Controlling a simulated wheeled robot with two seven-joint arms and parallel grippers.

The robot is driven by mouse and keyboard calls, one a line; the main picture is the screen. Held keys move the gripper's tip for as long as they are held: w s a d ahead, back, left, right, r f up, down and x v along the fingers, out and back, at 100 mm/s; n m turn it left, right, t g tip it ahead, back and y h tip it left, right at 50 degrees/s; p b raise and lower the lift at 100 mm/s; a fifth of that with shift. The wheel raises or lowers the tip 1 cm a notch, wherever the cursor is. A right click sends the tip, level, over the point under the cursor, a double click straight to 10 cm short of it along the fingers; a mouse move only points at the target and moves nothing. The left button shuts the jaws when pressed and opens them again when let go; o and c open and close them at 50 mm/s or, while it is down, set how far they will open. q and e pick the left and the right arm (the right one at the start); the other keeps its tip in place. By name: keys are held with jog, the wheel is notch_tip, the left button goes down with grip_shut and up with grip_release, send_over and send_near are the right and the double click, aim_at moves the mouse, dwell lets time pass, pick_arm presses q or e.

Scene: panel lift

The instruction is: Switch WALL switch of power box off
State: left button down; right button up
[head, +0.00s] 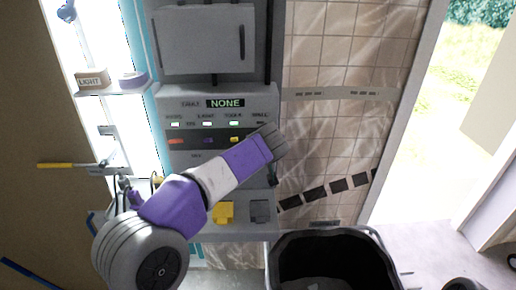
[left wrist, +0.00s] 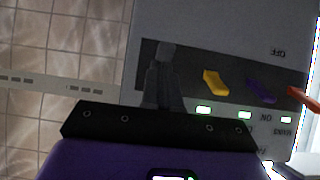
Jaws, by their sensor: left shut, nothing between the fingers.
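The grey power box (head: 174,100) hangs on the wall in the head view, with a display reading NONE and a row of labelled switches. The WALL label is at the right end of the row; its indicator (head: 261,123) looks dark, while the other three are lit. My left gripper (head: 272,138) is shut and empty, in front of the right end of the switch row. The WALL switch is hidden behind it. In the left wrist view the shut fingers (left wrist: 165,52) overlap the dark switch strip, beside the yellow switch (left wrist: 215,82). I cannot tell whether they touch the WALL switch.
The purple switch (left wrist: 260,90) and orange switch (left wrist: 303,99) lie further along the strip. A grey cabinet (head: 204,40) is above the panel. Yellow and grey sockets (head: 223,212) are below. A black bin (head: 372,257) stands at lower right. A shelf (head: 112,90) is at left.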

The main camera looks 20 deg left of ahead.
pick_arm(q)
jog(key=shift+w+a, duration=0.1)
pick_arm(e)
jog(key=shift+r, duration=0.1)
pick_arm(q)
jog(key=shift+w+a+r+p, duration=0.25)
jog(key=shift+w+r+p, duration=0.1)
jog(key=shift+w+p, duration=0.25)
pick_arm(e)
jog(key=shift+r, duration=0.5)
pick_arm(q)
jog(key=shift+s, duration=0.1)
pick_arm(e)
jog(key=shift+f, duration=0.1)
